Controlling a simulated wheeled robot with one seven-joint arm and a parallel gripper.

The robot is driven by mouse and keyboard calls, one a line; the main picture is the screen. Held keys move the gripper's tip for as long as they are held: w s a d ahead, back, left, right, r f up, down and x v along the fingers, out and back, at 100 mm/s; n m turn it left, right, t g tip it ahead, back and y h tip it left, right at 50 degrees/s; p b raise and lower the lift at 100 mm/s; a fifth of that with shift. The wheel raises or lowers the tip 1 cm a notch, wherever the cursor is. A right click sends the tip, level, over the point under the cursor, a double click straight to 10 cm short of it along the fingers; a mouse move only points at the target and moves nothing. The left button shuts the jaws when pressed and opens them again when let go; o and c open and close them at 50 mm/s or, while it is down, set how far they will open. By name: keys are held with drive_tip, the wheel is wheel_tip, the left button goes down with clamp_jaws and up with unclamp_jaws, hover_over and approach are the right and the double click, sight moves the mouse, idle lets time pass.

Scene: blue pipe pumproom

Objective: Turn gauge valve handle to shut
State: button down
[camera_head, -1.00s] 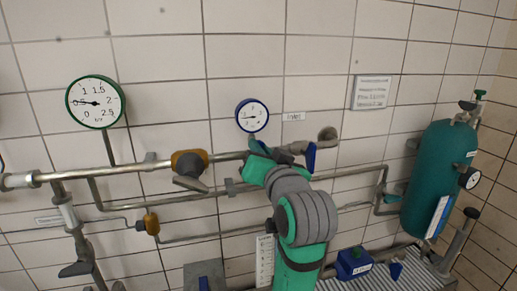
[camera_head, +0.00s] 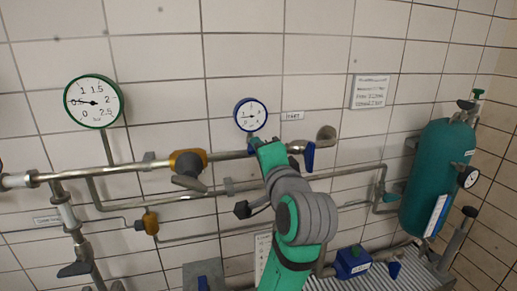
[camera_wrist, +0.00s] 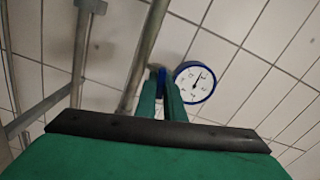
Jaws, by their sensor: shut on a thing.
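The small blue-rimmed gauge (camera_head: 250,115) is on the tiled wall above the pipe. It also shows in the wrist view (camera_wrist: 195,82), right of my fingertips. A small blue handle (camera_wrist: 162,75) shows between the green fingers of my gripper (camera_wrist: 163,88), close to the gauge and beside the pipe. In the head view my gripper (camera_head: 260,146) is just below the gauge, at the pipe. It is shut on the blue handle, which is mostly hidden by the fingers. The handle's exact angle is hard to tell.
Another blue handle (camera_head: 310,156) is on the pipe just right of my gripper. A yellow-brown valve (camera_head: 188,162) is on the left, below a green-rimmed gauge (camera_head: 94,101). A teal tank (camera_head: 437,175) stands at right. A blue box (camera_head: 352,262) sits below.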

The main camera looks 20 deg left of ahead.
drive_tip(key=shift+f+m, duration=0.1)
drive_tip(key=shift+m, duration=1.3)
drive_tip(key=shift+d, duration=0.1)
drive_tip(key=c, duration=1.9)
unclamp_jaws()
drive_tip(key=shift+o, duration=0.2)
drive_tip(key=v, duration=1.1)
drive_tip(key=shift+w, duration=0.15)
